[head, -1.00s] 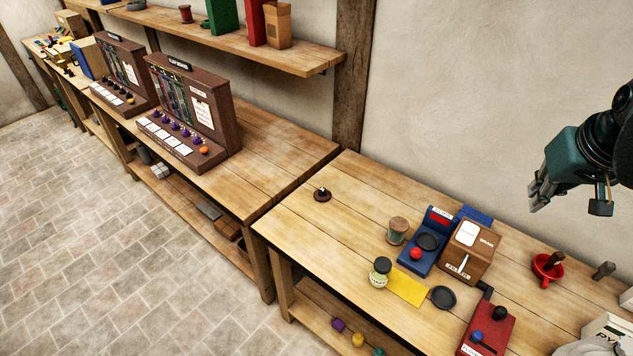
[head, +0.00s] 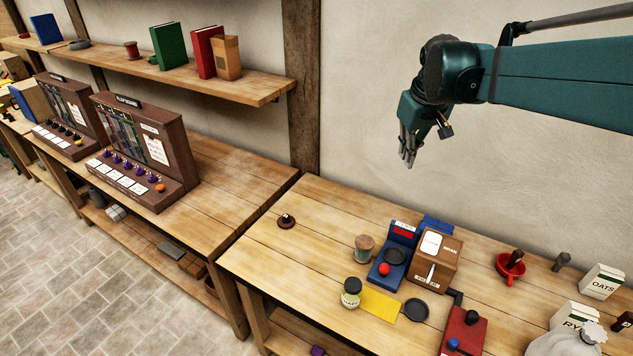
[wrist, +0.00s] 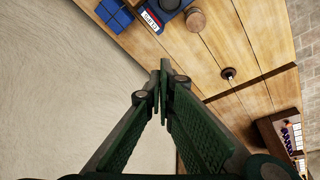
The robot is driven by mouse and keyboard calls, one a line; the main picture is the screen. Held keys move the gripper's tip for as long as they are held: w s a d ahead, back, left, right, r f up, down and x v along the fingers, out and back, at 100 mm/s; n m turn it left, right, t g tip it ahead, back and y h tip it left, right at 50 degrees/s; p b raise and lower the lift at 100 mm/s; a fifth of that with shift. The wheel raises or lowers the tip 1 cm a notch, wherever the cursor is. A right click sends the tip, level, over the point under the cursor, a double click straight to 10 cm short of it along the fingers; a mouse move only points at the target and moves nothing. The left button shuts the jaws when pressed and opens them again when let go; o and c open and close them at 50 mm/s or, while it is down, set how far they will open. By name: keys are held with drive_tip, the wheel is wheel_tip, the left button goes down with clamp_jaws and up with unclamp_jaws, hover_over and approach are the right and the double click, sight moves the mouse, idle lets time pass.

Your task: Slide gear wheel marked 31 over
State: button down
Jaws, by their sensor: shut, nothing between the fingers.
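No mark 31 is readable in any view, so I cannot tell which thing is the gear wheel. A small dark round piece with a short upright (head: 286,221) sits alone near the table's left end; it also shows in the wrist view (wrist: 228,74). A flat dark disc (head: 416,309) lies right of a yellow sheet (head: 381,303). My gripper (head: 408,160) hangs high above the table near the wall, touching nothing. In the wrist view my gripper's fingers (wrist: 163,85) meet at the tips and are empty.
A blue device with a round plate (head: 388,270), a brown box (head: 433,260), a wooden-lidded jar (head: 364,248) and a red box (head: 463,333) crowd the table's middle. A red funnel-like piece (head: 510,267) and an OATS box (head: 601,281) stand right. The table's left end is mostly clear.

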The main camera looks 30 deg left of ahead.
drive_tip(key=w+a+f+n+g, duration=0.1)
drive_tip(key=w+a+f, duration=0.15)
drive_tip(key=a, duration=0.55)
drive_tip(key=w+a+f+n, duration=0.1)
drive_tip(key=a+f+n, duration=0.15)
drive_tip(key=a, duration=0.55)
drive_tip(key=n+g+h, duration=0.1)
drive_tip(key=n, duration=0.2)
hover_over(286, 219)
drive_tip(key=w+d, duration=0.2)
drive_tip(key=w, duration=0.5)
wheel_tip(286, 219, down, 14)
drive_tip(key=r, duration=0.1)
drive_tip(key=s+a+f+n, duration=0.1)
drive_tip(key=s+a+f, duration=0.4)
drive_tip(key=a+f, duration=0.5)
drive_tip(key=shift+s+a+n+g+h+b, duration=0.3)
drive_tip(key=shift+a+n+g, duration=0.1)
drive_tip(key=shift+a, duration=0.4)
drive_tip(key=shift+w+f, duration=0.1)
drive_tip(key=shift+f, duration=0.1)
wheel_tip(286, 219, down, 10)
drive_tip(key=shift+f, duration=0.1)
drive_tip(key=shift+d+r, duration=0.25)
drive_tip(key=shift+d, duration=1.8)
